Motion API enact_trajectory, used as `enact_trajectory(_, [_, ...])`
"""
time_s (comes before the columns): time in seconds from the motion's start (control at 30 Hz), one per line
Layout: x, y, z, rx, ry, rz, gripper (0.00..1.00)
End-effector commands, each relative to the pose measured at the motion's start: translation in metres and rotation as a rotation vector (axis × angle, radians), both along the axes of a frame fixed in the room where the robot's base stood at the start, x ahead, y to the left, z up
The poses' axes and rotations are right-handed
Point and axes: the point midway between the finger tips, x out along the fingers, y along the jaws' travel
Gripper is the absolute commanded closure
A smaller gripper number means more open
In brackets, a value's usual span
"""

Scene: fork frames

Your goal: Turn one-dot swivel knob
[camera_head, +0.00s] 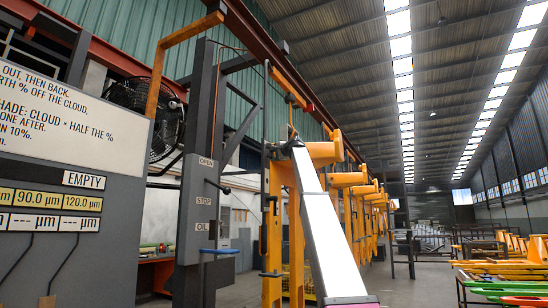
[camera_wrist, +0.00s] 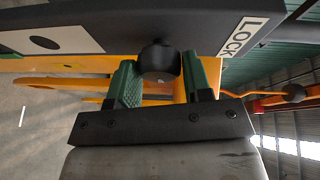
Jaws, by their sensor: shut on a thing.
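In the wrist view, a round black knob (camera_wrist: 159,62) sits between the two green fingers of my gripper (camera_wrist: 160,74). My gripper is shut on it, one finger at each side. A white plate with one dark dot (camera_wrist: 44,42) lies on the dark panel (camera_wrist: 130,22) to the left of the knob. A white LOCK label (camera_wrist: 241,37) is on the panel to the right. The fingers hide the sides of the knob, and I see no mark on it that tells its angle. In the head view I cannot make out the knob or my gripper.
In the head view, a grey post (camera_head: 196,190) with OPEN, STOP and OIL labels stands left of my arm. A grey board with text and gauge labels (camera_head: 60,190) fills the left edge. Orange machine frames (camera_head: 272,235) stand close by. The right-hand floor holds racks.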

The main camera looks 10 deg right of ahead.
Motion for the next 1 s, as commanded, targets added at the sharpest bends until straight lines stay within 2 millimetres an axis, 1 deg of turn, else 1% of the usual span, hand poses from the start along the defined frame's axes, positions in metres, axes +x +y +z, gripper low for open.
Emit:
enact_trajectory(0.3, [0.0001, -0.0005, -0.0003, 0.058, 0.083, 0.0, 0.78])
enact_trajectory(0.8, [-0.0001, -0.0003, -0.0009, 0.067, 0.095, 0.001, 0.78])
enact_trajectory(0.83, [-0.0001, -0.0003, -0.0009, 0.067, 0.095, 0.001, 0.45])
enact_trajectory(0.87, [-0.0002, -0.0002, -0.0008, 0.067, 0.095, 0.001, 0.35])
enact_trajectory(0.9, [0.0, -0.0002, -0.0007, 0.067, 0.095, 0.001, 0.29])
enact_trajectory(1.0, [0.0, -0.0002, -0.0005, 0.067, 0.093, 0.001, 0.29])
